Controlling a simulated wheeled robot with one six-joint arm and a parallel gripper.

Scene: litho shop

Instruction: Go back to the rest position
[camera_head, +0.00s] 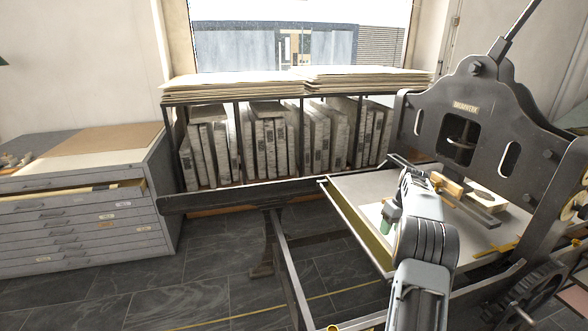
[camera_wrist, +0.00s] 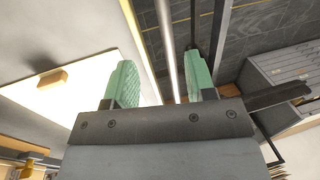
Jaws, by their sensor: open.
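My gripper shows in the wrist view (camera_wrist: 160,85) with its two green fingers apart and nothing between them. In the head view my gripper (camera_head: 386,222) is at the left side of the press bed (camera_head: 352,187), beyond my grey arm, and only part of a green finger shows. In the wrist view the gap between the fingers lies over the bed's edge rail and the dark floor. How far the fingers are above the bed I cannot tell.
A dark press frame (camera_head: 480,110) stands right of my arm. A wooden block (camera_head: 447,184) lies on the bed, and also shows in the wrist view (camera_wrist: 38,82). A rack of stone slabs (camera_head: 270,145) stands behind. A flat-file cabinet (camera_head: 85,215) is at left. Tiled floor (camera_head: 215,270) is clear between.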

